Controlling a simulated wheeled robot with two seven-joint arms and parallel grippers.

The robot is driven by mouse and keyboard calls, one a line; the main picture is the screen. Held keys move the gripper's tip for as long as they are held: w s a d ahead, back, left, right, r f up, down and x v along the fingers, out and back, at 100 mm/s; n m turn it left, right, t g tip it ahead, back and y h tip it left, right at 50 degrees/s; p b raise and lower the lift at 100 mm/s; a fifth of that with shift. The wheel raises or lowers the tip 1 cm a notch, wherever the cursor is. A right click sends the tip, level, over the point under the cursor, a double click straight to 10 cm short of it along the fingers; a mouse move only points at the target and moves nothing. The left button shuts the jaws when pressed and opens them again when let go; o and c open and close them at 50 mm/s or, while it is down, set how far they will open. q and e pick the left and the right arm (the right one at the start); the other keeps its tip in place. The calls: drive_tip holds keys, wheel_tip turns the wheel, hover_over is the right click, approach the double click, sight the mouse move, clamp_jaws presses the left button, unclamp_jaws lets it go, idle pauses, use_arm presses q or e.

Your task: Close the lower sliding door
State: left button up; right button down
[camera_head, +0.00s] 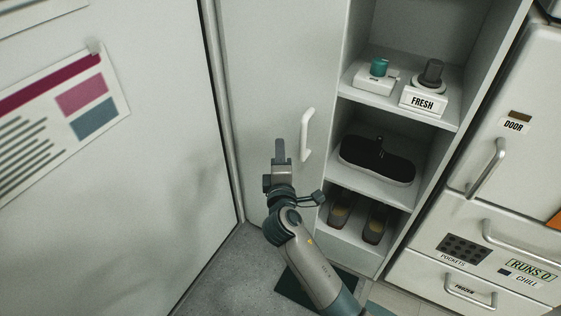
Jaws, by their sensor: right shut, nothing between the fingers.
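The sliding door (270,70) is a pale grey panel left of the open cabinet shelves. Its white vertical handle (307,135) sits near the panel's right edge. The cabinet opening to its right is uncovered, with the shelves in plain view. My right gripper (280,150) is shut and empty, in front of the panel. In the picture it is a little left of the handle, with a gap between them; I cannot tell whether it touches the panel. My left gripper is not in view.
White drawers and a door with handles (487,168) stand at the right. A wall with a poster (65,120) is at the left.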

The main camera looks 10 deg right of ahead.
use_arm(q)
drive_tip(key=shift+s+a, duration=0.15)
use_arm(e)
drive_tip(key=d, duration=0.3)
drive_tip(key=shift+s+d, duration=0.35)
drive_tip(key=shift+d, duration=0.05)
